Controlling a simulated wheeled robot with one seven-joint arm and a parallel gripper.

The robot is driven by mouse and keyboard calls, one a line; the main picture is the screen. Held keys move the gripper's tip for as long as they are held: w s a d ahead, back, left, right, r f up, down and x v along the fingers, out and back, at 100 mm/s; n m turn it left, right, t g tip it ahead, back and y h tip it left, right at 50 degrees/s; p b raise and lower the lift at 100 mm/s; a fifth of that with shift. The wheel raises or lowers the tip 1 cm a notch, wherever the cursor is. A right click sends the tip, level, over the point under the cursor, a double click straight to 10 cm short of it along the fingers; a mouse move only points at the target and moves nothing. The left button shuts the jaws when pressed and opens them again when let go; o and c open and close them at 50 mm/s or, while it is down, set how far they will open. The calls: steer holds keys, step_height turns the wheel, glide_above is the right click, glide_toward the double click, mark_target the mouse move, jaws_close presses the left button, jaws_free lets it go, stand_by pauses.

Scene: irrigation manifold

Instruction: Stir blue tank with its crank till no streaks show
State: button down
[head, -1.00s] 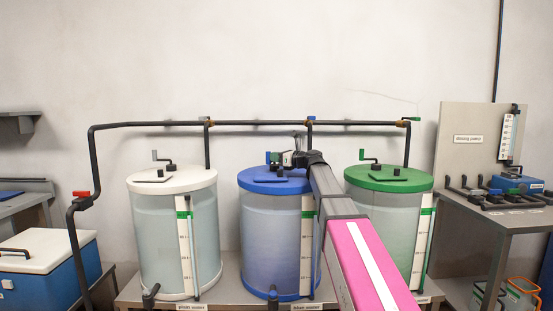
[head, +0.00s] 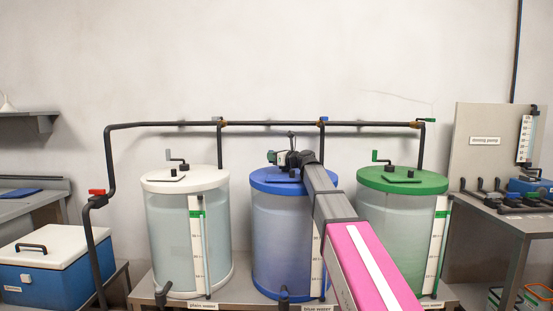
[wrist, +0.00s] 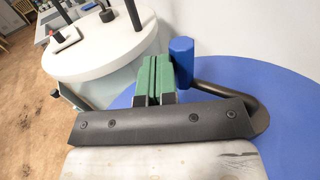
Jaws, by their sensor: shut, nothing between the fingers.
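The blue tank (head: 280,235) stands in the middle of three tanks, under a blue lid (head: 262,187). The lid also fills the right of the wrist view (wrist: 290,110). Its crank shows there as an upright blue handle (wrist: 182,62) on a bent black rod (wrist: 235,97). My gripper (wrist: 155,78), with green finger pads, is shut and empty just left of the handle. I cannot tell whether they touch. In the head view my gripper (head: 277,157) is above the blue lid and hides most of the crank. The water looks cloudy blue; streaks cannot be made out.
A white-lidded tank (head: 185,240) stands to the left and a green-lidded tank (head: 395,235) to the right, each with its own crank. A black pipe (head: 270,124) runs behind and above. A cooler (head: 60,262) is at far left, a dosing pump board (head: 487,165) at right.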

steer(key=shift+w+a, duration=0.7)
steer(key=shift+w, duration=0.4)
steer(key=v, duration=1)
steer(key=shift+s+d, duration=0.25)
steer(key=shift+d, duration=0.05)
steer(key=c, duration=1.8)
jaws_free()
